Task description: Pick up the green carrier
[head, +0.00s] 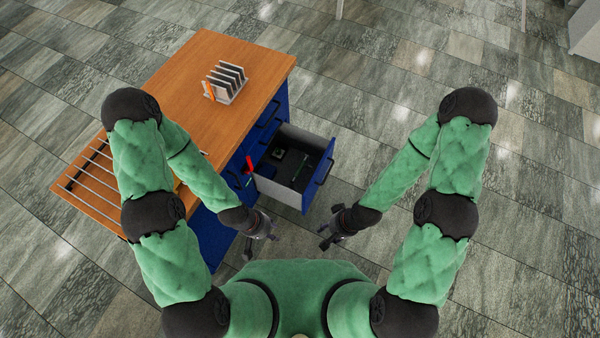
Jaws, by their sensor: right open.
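A small green item (278,152) lies in the open drawer (278,191) of the blue cabinet, near its back left; it may be the green carrier, but it is too small to be sure. A thin green item (300,165) lies to its right in the same drawer. My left gripper (265,236) is in front of the cabinet, below the drawer in the picture; its fingers are too small and dark to read. My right gripper (326,233) is open and empty, to the right of the left one. Both are apart from the green items.
The blue cabinet has a wooden top (185,85) bearing a slotted rack (225,82) with an orange part. A red item (249,165) is at the drawer's left edge. The floor to the right is clear.

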